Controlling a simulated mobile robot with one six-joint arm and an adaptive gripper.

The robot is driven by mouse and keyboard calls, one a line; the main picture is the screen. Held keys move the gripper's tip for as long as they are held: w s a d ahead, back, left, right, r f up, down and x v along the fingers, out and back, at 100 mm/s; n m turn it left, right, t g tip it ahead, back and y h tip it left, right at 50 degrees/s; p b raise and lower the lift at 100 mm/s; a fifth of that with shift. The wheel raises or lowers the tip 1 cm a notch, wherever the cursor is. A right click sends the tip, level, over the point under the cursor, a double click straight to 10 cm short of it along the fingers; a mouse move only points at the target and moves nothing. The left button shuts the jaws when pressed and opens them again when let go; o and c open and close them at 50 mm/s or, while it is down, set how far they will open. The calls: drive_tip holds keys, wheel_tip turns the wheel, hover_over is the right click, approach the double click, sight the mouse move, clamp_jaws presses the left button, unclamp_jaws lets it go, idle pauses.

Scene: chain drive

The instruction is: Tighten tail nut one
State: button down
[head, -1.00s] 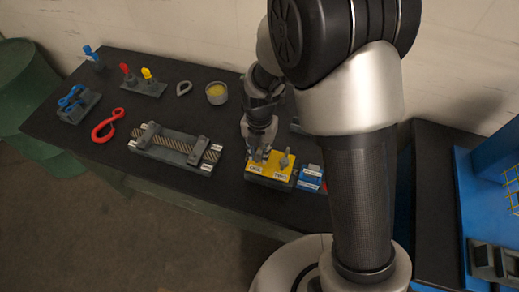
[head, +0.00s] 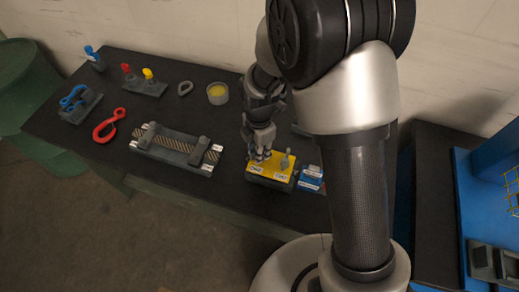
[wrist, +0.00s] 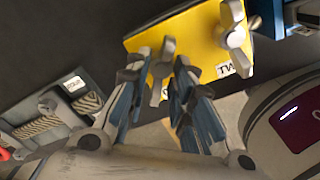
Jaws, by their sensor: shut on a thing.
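The yellow-topped block (head: 262,167) sits near the front edge of the dark table, with white labels on its front. Two grey winged nuts stand on it. My gripper (head: 260,156) points down at the left one, tail nut one, mostly hidden by the fingers in the head view. In the wrist view, my gripper (wrist: 160,68) has its blue-and-grey fingers on either side of the grey nut one (wrist: 161,72) and is shut on it. The second nut (wrist: 236,36) stands free beside its label; it also shows in the head view (head: 286,161).
A blue-and-white item (head: 310,178) stands just right of the block. A grey fixture with a chain (head: 175,148) lies to the left. A red hook-shaped tool (head: 108,125), a cup with yellow contents (head: 217,93) and coloured-handled tools (head: 140,82) are farther off.

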drive_tip(key=m, duration=0.5)
drive_tip(key=shift+w+m, duration=0.15)
drive_tip(key=shift+m, duration=0.15)
drive_tip(key=m, duration=0.5)
drive_tip(key=shift+w, duration=0.15)
drive_tip(key=m, duration=0.6)
drive_tip(key=shift+w+d+m+p, duration=0.1)
drive_tip(key=shift+w+m+p, duration=0.05)
drive_tip(key=shift+m+p, duration=0.2)
drive_tip(key=m, duration=0.5)
drive_tip(key=shift+d+r+m, duration=0.1)
drive_tip(key=shift+m, duration=0.15)
drive_tip(key=m, duration=0.6)
drive_tip(key=shift+d, duration=0.15)
drive_tip(key=m, duration=0.5)
drive_tip(key=shift+d+m, duration=0.1)
drive_tip(key=shift+m, duration=0.3)
drive_tip(key=m, duration=1)
drive_tip(key=shift+s, duration=0.25)
drive_tip(key=shift+m, duration=0.4)
